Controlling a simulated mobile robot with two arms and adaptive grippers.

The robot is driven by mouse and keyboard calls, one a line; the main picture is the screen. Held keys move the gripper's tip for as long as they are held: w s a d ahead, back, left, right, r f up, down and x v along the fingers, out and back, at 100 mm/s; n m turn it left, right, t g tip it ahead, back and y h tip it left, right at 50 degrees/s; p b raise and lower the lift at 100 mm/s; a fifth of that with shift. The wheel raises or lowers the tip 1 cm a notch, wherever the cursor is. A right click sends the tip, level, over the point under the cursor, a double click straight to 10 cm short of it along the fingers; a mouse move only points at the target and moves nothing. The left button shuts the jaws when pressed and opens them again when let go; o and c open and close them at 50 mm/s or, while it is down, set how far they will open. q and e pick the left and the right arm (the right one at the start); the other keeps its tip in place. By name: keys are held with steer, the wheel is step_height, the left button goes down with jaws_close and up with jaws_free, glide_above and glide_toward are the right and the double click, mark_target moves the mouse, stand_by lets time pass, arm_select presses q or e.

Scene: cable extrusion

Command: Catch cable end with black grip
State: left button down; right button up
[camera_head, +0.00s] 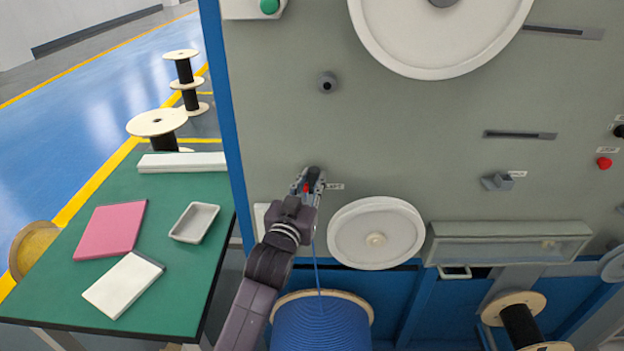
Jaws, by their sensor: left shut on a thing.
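My left gripper (308,186) is at the machine panel, just left of a small white label. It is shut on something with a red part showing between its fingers. The cable end itself is hidden by the fingers. A dark grey grip (497,181) with a label sits on the panel to the right, apart from the gripper. My right gripper does not show.
A white pulley (376,233) is close to the right of the gripper, with a clear-fronted trough (508,243) beyond it. A green table (185,270) at left holds a pink folder (111,229), a white book (123,284) and a tray (194,222). Cable reels (157,123) stand behind.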

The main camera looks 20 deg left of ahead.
arm_select(q)
steer(key=shift+f, duration=0.25)
stand_by(0.3)
stand_by(0.5)
steer(key=shift+r, duration=0.1)
steer(key=shift+r+p, duration=2.05)
steer(key=shift+p, duration=0.1)
